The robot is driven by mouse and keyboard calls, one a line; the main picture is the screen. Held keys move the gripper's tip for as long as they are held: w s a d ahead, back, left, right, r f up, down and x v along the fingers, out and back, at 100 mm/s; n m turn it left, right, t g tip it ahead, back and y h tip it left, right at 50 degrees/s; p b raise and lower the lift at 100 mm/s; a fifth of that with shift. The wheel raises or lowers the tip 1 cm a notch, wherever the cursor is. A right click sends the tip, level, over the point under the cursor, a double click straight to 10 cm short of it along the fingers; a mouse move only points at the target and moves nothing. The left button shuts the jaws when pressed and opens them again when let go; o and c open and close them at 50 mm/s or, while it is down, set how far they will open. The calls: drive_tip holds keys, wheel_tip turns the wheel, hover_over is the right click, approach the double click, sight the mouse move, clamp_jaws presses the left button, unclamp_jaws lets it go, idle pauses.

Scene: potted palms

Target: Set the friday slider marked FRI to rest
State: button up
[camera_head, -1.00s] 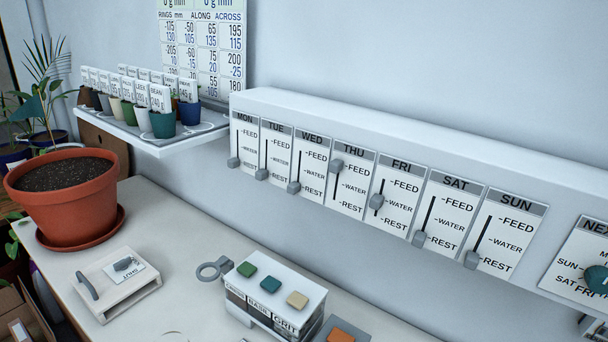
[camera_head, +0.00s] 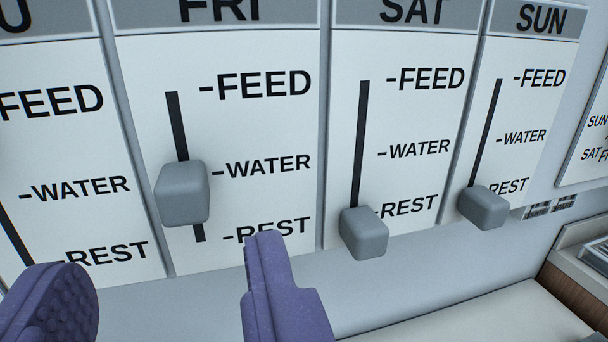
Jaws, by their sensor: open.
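The FRI panel (camera_head: 255,130) is white with a grey header and the marks FEED, WATER and REST. Its grey slider knob (camera_head: 182,193) sits a little below the WATER mark, with slot showing above and below it. My gripper (camera_head: 175,285) has two purple fingers, wide apart and empty. The left finger is at the lower left, and the right finger's tip overlaps the FRI panel's REST label. The knob appears between and above the fingertips in the picture, and I see no finger touching it.
The SAT knob (camera_head: 364,232) and the SUN knob (camera_head: 483,207) both sit at REST, to the right of my right finger. The THU panel (camera_head: 65,170) is at the left, its knob out of view. A pale worktop (camera_head: 480,315) lies below the panels.

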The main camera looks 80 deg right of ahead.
sight(179, 200)
drive_tip(key=x, duration=0.6)
drive_tip(key=shift+w+d, duration=0.2)
drive_tip(key=shift+d, duration=0.05)
clamp_jaws()
